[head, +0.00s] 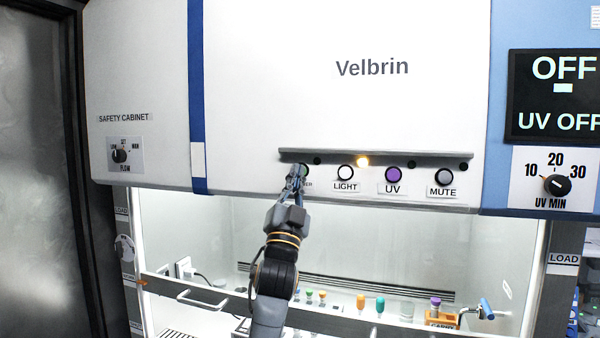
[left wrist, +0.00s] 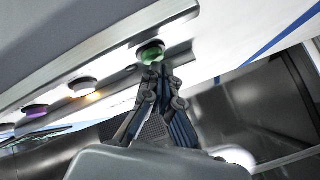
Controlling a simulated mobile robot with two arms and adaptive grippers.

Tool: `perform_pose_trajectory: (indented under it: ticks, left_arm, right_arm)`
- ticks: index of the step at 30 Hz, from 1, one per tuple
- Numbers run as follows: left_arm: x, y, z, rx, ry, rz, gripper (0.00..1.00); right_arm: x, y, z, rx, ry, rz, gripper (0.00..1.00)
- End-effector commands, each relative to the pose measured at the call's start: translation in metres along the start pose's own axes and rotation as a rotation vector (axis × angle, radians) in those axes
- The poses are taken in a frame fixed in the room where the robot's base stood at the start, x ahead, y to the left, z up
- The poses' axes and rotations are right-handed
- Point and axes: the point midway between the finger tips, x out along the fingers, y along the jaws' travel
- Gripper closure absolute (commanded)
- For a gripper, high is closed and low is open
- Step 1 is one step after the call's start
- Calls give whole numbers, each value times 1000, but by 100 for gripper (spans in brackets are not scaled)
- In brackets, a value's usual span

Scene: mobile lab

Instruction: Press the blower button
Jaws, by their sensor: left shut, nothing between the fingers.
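The blower button (left wrist: 150,53) is green and sits at the left end of the row under the dark strip on the safety cabinet. In the head view my left gripper (head: 298,170) covers most of it, and only a green edge and the end of its label show. My left gripper also shows in the left wrist view (left wrist: 156,70), shut and empty, with its fingertips at the button's face. I cannot tell for sure whether they touch it or how far it is pushed in. My right gripper is not in view.
To the right are the white LIGHT button (head: 346,173), the purple UV button (head: 393,174) and the grey MUTE button (head: 444,177). An orange lamp (head: 363,161) glows above. A display (head: 556,95) reads OFF and UV OFF. Below, the cabinet opening holds several coloured-capped tubes.

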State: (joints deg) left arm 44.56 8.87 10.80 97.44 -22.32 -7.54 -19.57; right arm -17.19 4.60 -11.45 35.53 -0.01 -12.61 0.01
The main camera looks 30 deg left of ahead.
Motion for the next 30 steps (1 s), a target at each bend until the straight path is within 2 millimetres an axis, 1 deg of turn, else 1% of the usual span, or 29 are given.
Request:
perform_pose_trajectory:
  ticks: [30]
  left_arm:
    - [6,4,5,0,0,0,100]
  right_arm:
    - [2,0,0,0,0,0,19]
